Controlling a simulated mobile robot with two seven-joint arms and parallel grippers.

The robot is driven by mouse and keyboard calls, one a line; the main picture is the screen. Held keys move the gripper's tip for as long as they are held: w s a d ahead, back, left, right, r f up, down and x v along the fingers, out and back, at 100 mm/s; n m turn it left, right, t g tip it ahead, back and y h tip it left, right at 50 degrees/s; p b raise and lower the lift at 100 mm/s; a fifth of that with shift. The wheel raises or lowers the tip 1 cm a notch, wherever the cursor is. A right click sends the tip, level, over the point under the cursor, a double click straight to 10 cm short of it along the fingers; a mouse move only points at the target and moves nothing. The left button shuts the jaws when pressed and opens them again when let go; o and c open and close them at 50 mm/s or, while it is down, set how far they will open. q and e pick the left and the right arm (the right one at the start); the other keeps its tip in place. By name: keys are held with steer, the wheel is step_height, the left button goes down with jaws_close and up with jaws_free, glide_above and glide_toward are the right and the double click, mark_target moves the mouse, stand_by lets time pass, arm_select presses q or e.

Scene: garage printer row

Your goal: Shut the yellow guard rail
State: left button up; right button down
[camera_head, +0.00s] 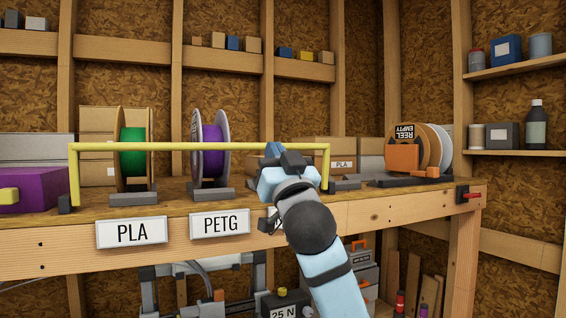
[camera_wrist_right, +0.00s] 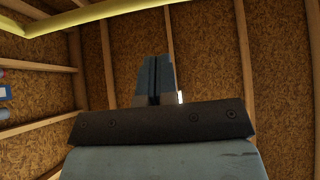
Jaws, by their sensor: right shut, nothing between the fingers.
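The yellow guard rail (camera_head: 165,146) stands raised along the front of the workbench, its bar level in front of the green and purple spools. Its uprights meet the bench at left and right. My right gripper (camera_head: 272,151) is at the bar's right part and hides a short piece of it; I cannot tell whether they touch. In the right wrist view the gripper's fingers (camera_wrist_right: 154,80) are closed together with nothing between them. The yellow bar (camera_wrist_right: 90,14) also crosses the top left there. My left gripper is in neither view.
The green spool (camera_head: 133,155) and purple spool (camera_head: 212,150) stand behind the bar on the bench (camera_head: 360,205). PLA (camera_head: 132,232) and PETG (camera_head: 220,223) labels hang on its front.

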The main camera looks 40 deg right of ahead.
steer(key=shift+w+d+r+p, duration=0.1)
steer(key=shift+w+d+p, duration=0.15)
steer(key=shift+w, duration=0.6)
steer(key=shift+w+d+r+p, duration=0.1)
steer(key=shift+w+d+p, duration=0.1)
steer(key=shift+w, duration=0.6)
steer(key=shift+w+d+r+p, duration=0.15)
steer(key=shift+w+p, duration=0.1)
steer(key=shift+w, duration=0.6)
steer(key=shift+f, duration=0.1)
steer(key=shift+w+d, duration=0.15)
steer(key=shift+w, duration=0.25)
